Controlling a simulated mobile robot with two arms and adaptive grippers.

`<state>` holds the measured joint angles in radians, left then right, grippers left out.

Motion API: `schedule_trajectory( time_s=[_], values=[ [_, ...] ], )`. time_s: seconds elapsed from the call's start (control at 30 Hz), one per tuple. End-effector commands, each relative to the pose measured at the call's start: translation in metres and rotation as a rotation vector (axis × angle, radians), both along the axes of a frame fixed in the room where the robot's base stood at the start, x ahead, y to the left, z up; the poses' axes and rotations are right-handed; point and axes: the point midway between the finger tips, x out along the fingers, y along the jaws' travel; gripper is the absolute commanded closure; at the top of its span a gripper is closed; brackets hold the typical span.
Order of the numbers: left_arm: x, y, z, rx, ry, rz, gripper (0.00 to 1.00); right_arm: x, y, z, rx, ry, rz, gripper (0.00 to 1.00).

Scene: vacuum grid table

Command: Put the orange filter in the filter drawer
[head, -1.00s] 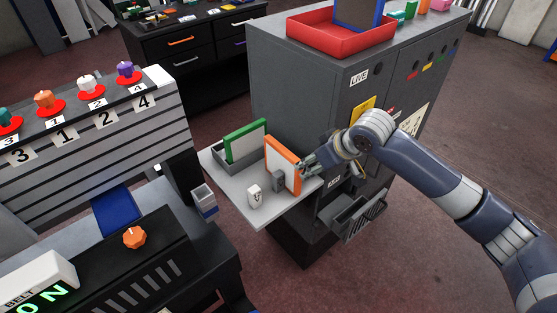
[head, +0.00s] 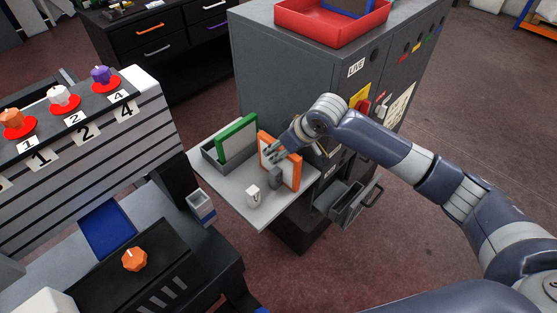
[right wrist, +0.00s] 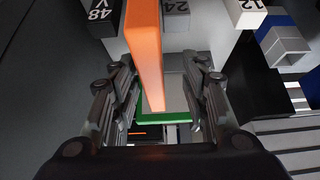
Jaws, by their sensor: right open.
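The orange filter (head: 294,176), an orange frame around a pale panel, stands upright on the grey shelf beside the cabinet. My right gripper (head: 275,154) is at its upper edge and hides part of it. In the right wrist view the orange frame (right wrist: 147,45) reaches down between the spread fingers of my right gripper (right wrist: 160,105), closer to the left finger. The gripper is open; whether a finger touches the filter I cannot tell. An open grey drawer (head: 338,207) with a handle sticks out low on the cabinet front, probably the filter drawer. My left gripper is out of view.
A green-framed filter (head: 236,136) stands in a grey tray behind the orange one. A small white block (head: 253,196) and a grey block (head: 275,180) are on the shelf (head: 225,188). The tall cabinet (head: 290,70) carries a red tray (head: 325,35).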

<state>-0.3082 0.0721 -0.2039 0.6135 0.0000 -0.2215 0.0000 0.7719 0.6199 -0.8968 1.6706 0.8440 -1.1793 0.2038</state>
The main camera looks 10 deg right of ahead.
Motion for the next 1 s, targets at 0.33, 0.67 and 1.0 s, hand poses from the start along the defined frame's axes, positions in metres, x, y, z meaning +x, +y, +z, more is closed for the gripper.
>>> schedule_trajectory(
  time_s=[0.33, 0.67, 1.0],
  values=[
    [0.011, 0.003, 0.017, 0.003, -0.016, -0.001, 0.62, 0.021, 0.006, -0.019, 0.001, 0.002, -0.001, 0.58],
    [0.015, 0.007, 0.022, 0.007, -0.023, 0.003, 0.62, 0.032, 0.013, -0.042, 0.000, 0.000, 0.001, 0.58],
    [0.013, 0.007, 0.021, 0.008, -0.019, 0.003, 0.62, 0.032, 0.012, -0.042, 0.000, 0.000, 0.001, 0.90]
  ],
)
